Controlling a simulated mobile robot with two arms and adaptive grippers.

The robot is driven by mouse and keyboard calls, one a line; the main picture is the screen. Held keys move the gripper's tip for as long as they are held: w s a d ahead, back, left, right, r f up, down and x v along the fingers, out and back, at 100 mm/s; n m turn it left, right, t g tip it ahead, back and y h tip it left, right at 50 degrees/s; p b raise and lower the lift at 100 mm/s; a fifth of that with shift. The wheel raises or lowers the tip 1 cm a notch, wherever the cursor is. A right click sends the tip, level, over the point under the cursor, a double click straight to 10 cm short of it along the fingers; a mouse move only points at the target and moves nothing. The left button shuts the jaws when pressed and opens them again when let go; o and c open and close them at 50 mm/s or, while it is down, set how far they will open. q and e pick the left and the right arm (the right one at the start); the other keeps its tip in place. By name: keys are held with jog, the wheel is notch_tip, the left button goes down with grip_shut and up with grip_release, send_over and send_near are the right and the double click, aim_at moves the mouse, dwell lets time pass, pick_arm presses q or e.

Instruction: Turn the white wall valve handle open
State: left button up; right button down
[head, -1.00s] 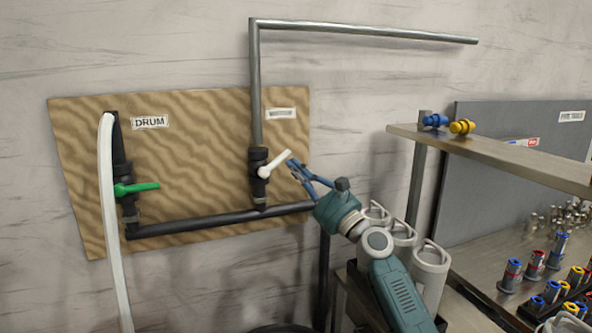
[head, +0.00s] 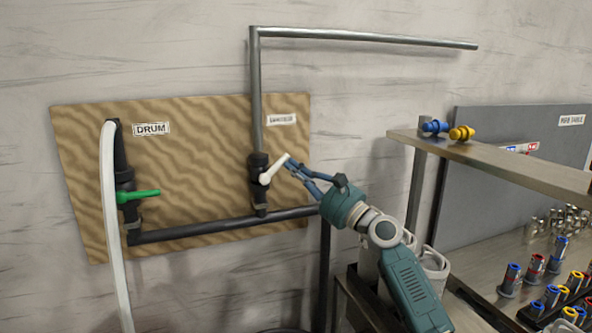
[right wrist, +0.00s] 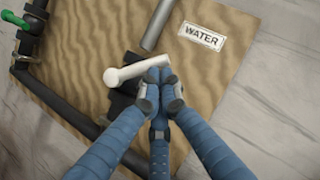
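The white valve handle (head: 274,169) sits on the black valve body (head: 260,168) under the grey vertical pipe, on the wooden board's right side. It tilts up to the right from its pivot; it also shows in the right wrist view (right wrist: 128,71). My right gripper (head: 290,164) reaches in from the lower right, its blue fingers closed together at the handle's free end. In the right wrist view the fingertips (right wrist: 160,78) meet over that end and hide part of it. My left gripper is not in view.
The wooden board (head: 205,120) also carries a green handle (head: 140,195) beside a white hose (head: 110,220) and a "DRUM" label (head: 151,129). A "WATER" label (right wrist: 201,36) is near the white handle. A metal shelf (head: 500,160) with fittings stands at right.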

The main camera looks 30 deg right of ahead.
aim_at(285, 155)
jog(key=r+n+p, duration=0.1)
jog(key=r+n+g, duration=0.1)
jog(key=shift+a+n+y+p, duration=0.3)
jog(key=shift+n+y+p, duration=0.1)
jog(key=shift+w+a+r+n+g+p, duration=0.15)
jog(key=shift+a+r+n+g+p, duration=0.35)
jog(key=shift+n+g+p, duration=0.35)
jog(key=shift+w+a+r+n+g+p, duration=0.1)
jog(key=shift+a+r+n+g+p, duration=0.45)
jog(key=shift+n+p, duration=0.5)
jog(key=shift+a, duration=0.1)
jog(key=shift+w+a+p, duration=0.1)
jog(key=shift+a+p, duration=0.15)
jog(key=shift+p, duration=0.05)
